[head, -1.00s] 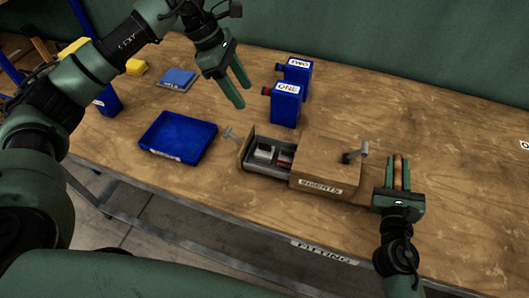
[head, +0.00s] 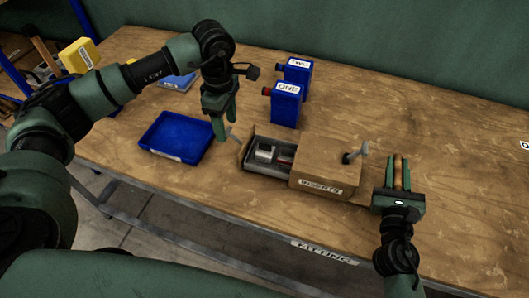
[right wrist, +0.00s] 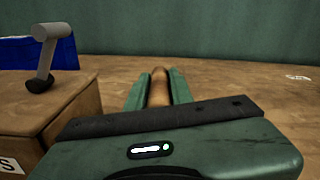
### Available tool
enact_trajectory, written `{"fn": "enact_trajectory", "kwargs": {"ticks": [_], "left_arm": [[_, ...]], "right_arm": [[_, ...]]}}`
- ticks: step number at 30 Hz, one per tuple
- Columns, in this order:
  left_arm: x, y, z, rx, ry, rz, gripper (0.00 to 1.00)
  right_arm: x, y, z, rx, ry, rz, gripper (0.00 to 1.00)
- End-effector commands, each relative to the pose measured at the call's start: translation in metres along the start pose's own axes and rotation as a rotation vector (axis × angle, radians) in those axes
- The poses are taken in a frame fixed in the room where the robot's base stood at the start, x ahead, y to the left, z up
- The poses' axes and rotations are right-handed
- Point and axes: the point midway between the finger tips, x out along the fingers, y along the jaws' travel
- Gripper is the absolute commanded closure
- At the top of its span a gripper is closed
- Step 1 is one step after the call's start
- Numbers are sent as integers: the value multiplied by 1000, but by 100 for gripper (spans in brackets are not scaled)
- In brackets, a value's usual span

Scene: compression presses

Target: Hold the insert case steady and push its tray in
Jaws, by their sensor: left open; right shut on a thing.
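The insert case (head: 325,165) is a brown wooden box labelled INSERTS on the workbench. Its tray (head: 262,172) sticks out of the left side, with a grey metal piece and a reddish one inside. My left gripper (head: 226,122) is open, pointing down just above and beside that handle; contact cannot be told. My right gripper (head: 397,170) is shut on a wooden bar (right wrist: 159,88) just right of the case. Whether the bar joins the case is hidden. A metal lever (right wrist: 44,55) stands on the case top.
An empty blue bin (head: 178,137) lies left of the tray. Two blue containers (head: 286,104) stand behind the case. A yellow box (head: 79,56) is at the far left.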

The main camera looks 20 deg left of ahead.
Motion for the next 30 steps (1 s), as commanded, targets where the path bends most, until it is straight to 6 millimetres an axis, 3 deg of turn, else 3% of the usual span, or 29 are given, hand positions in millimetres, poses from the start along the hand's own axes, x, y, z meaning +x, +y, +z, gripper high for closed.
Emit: {"fn": "enact_trajectory", "kwargs": {"ticks": [9, 20, 26, 27, 30], "left_arm": [[31, 0, 0, 0, -1, -1, 45], [35, 0, 0, 0, 0, 0, 45], [35, 0, 0, 0, 0, 0, 96], [35, 0, 0, 0, 0, 0, 100], [35, 0, 0, 0, -1, 0, 100]], "right_arm": [[0, 0, -1, 0, 1, 1, 100], [0, 0, -1, 0, 1, 1, 100], [0, 0, -1, 0, 1, 1, 100], [0, 0, -1, 0, 1, 1, 100], [0, 0, -1, 0, 1, 1, 100]]}}
